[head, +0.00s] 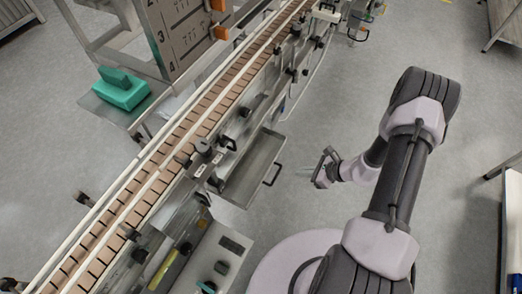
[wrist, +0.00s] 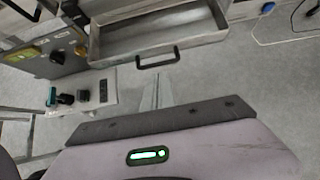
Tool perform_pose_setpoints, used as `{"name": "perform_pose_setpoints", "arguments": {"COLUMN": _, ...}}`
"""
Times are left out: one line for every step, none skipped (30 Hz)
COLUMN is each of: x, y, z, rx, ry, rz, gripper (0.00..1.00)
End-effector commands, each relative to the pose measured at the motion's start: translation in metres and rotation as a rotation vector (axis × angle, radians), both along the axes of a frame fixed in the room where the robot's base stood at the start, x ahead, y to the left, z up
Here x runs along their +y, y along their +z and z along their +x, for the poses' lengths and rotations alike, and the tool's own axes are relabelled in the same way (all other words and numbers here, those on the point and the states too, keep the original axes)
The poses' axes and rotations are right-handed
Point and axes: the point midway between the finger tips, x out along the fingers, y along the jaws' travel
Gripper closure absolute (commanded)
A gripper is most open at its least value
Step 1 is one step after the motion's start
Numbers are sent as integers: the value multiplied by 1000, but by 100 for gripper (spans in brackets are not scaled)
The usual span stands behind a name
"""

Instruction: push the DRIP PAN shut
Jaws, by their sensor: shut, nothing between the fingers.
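The drip pan (head: 254,167) is a shallow grey metal tray standing pulled out from the side of the conveyor machine, with a black handle (head: 273,174) on its front. In the wrist view the open pan (wrist: 200,42) fills the upper middle, and its inside looks empty. Its black handle (wrist: 158,60) faces me. My gripper (head: 307,172) is shut and empty, to the right of the handle and apart from it in the head view. In the wrist view the slim pale fingers (wrist: 160,82) point toward the handle, with a gap between.
The conveyor (head: 170,165) runs diagonally along the machine. A control box (head: 205,258) with knobs sits nearer me than the pan; it also shows at left in the wrist view (wrist: 85,97). A green block (head: 122,92) lies beyond the conveyor. Bare floor (head: 285,205) lies around my gripper.

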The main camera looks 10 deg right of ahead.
Motion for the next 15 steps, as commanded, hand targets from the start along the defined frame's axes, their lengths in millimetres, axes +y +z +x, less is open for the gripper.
{"name": "perform_pose_setpoints", "arguments": {"x": -3, "y": -1, "z": -5, "rx": 5, "ry": 1, "rz": -3, "gripper": 100}}
{"name": "perform_pose_setpoints", "arguments": {"x": -2, "y": -3, "z": -6, "rx": 6, "ry": 3, "rz": -3, "gripper": 100}}
{"name": "perform_pose_setpoints", "arguments": {"x": 1, "y": -8, "z": -4, "rx": 6, "ry": 4, "rz": -4, "gripper": 100}}
{"name": "perform_pose_setpoints", "arguments": {"x": 4, "y": -12, "z": -2, "rx": 6, "ry": 6, "rz": -3, "gripper": 100}}
{"name": "perform_pose_setpoints", "arguments": {"x": 7, "y": -16, "z": 0, "rx": 6, "ry": 6, "rz": -3, "gripper": 100}}
{"name": "perform_pose_setpoints", "arguments": {"x": 12, "y": -23, "z": 4, "rx": 7, "ry": 6, "rz": -2, "gripper": 100}}
{"name": "perform_pose_setpoints", "arguments": {"x": 16, "y": -28, "z": 7, "rx": 6, "ry": 7, "rz": -3, "gripper": 100}}
{"name": "perform_pose_setpoints", "arguments": {"x": 19, "y": -33, "z": 10, "rx": 6, "ry": 6, "rz": -3, "gripper": 100}}
{"name": "perform_pose_setpoints", "arguments": {"x": 25, "y": -40, "z": 13, "rx": 6, "ry": 6, "rz": -3, "gripper": 100}}
{"name": "perform_pose_setpoints", "arguments": {"x": 28, "y": -45, "z": 16, "rx": 6, "ry": 5, "rz": -3, "gripper": 100}}
{"name": "perform_pose_setpoints", "arguments": {"x": 32, "y": -49, "z": 19, "rx": 5, "ry": 6, "rz": -4, "gripper": 100}}
{"name": "perform_pose_setpoints", "arguments": {"x": 37, "y": -55, "z": 23, "rx": 6, "ry": 6, "rz": -3, "gripper": 100}}
{"name": "perform_pose_setpoints", "arguments": {"x": 42, "y": -60, "z": 25, "rx": 6, "ry": 6, "rz": -3, "gripper": 100}}
{"name": "perform_pose_setpoints", "arguments": {"x": 45, "y": -65, "z": 29, "rx": 6, "ry": 6, "rz": -3, "gripper": 100}}
{"name": "perform_pose_setpoints", "arguments": {"x": 50, "y": -71, "z": 32, "rx": 5, "ry": 5, "rz": -4, "gripper": 100}}
